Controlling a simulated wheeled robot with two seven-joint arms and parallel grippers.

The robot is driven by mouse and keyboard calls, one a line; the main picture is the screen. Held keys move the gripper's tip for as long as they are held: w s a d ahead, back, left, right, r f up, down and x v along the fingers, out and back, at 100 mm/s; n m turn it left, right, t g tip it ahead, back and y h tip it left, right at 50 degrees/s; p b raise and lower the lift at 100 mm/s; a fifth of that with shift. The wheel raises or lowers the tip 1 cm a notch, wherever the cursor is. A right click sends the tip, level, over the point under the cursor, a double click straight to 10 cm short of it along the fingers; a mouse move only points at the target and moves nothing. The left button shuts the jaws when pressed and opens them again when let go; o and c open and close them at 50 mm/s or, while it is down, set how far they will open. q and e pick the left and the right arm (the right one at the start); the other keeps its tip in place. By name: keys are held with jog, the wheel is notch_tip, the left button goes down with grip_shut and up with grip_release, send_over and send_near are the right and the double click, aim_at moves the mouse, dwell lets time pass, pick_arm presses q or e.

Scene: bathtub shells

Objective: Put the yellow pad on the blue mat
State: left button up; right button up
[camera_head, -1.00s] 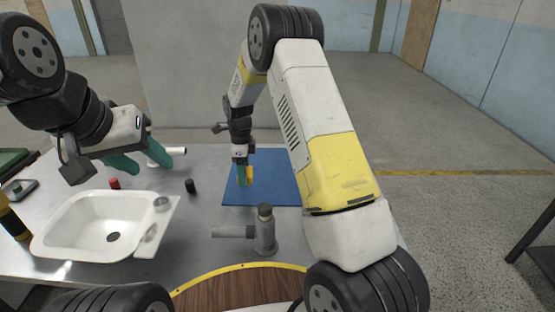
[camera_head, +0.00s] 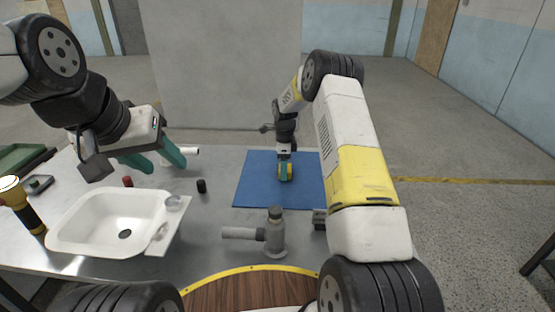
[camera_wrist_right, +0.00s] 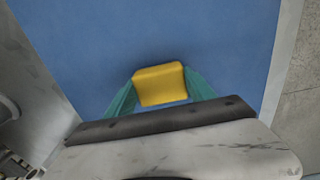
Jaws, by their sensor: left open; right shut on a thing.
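The yellow pad (camera_wrist_right: 160,85) is a small rounded block between the teal fingers of my right gripper (camera_wrist_right: 160,92) in the right wrist view. In the head view the pad (camera_head: 285,178) shows at the tips of my right gripper (camera_head: 285,170), over the blue mat (camera_head: 256,190). The mat also fills much of the right wrist view (camera_wrist_right: 70,45). The pad is low over the mat; I cannot tell whether it touches it. My left gripper (camera_head: 155,162) is open and empty, above the table behind the sink.
A white sink (camera_head: 75,220) lies on the grey table at the left. A grey pipe fitting (camera_head: 274,235) stands in front of the mat. A black cap (camera_head: 201,186), a red cap (camera_head: 127,181) and a flashlight (camera_head: 20,205) are also on the table.

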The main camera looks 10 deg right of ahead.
jog(key=shift+f, duration=0.2)
jog(key=o, duration=1.3)
jog(key=shift+r, duration=0.1)
